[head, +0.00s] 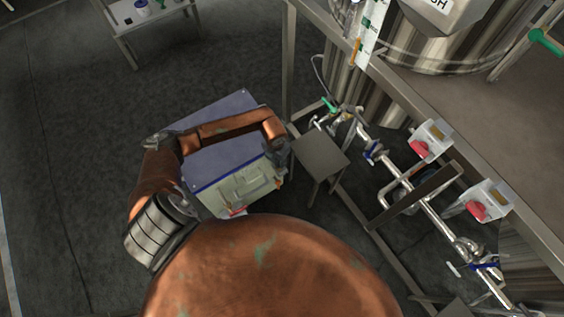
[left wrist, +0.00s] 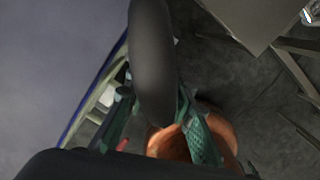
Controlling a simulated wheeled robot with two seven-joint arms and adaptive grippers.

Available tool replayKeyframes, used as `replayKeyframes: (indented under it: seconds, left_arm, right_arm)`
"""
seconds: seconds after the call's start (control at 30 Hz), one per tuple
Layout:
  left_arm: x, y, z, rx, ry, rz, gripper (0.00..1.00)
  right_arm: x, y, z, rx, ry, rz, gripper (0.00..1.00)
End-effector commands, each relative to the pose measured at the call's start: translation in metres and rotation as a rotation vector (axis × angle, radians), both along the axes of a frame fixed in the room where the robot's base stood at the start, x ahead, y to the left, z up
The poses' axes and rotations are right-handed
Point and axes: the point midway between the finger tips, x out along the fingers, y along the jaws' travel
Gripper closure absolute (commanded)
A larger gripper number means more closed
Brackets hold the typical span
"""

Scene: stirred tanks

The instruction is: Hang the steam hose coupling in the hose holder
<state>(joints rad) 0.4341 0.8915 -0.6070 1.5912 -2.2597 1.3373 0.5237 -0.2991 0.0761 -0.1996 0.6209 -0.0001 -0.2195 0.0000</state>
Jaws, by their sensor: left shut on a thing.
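My left gripper (head: 279,156) is at the right edge of a blue-topped box in the head view, small and partly hidden by its own arm. In the left wrist view its green fingers (left wrist: 158,112) stand on either side of a thick, black, rounded thing (left wrist: 152,55), and they are shut on it. I take this for the steam hose coupling; its far end leaves the top of the picture. I cannot make out the hose holder in either view. My right gripper is not in view.
The blue-topped box (head: 225,165) stands beneath my left arm. A small grey step (head: 320,156) is just right of the gripper. Further right runs a steel pipe (head: 428,208) with valves, beside a steel platform (head: 490,110). Dark floor lies open at left.

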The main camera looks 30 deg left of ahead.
Motion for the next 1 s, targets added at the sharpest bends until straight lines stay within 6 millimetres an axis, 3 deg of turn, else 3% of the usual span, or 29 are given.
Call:
replayKeyframes:
  seconds: [0.03,0.17,0.37,0.57,0.97,1.0]
  left_arm:
    - [0.007,0.001,-0.01,-0.001,0.0,0.003,1.0]
    - [0.017,0.003,-0.02,-0.002,-0.003,0.001,1.0]
    - [0.025,0.005,-0.029,-0.001,-0.002,0.0,1.0]
    - [0.024,0.005,-0.058,-0.001,0.0,0.0,1.0]
    - [0.025,0.005,-0.062,0.0,-0.003,-0.001,1.0]
    - [0.024,0.006,-0.061,0.0,-0.002,-0.001,0.75]
  right_arm:
    - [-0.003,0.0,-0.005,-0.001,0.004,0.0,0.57]
    - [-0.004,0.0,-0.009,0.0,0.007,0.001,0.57]
    - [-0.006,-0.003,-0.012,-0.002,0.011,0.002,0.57]
    - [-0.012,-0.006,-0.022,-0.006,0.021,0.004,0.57]
    - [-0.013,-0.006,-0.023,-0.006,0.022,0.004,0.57]
    - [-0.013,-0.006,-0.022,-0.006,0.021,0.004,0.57]
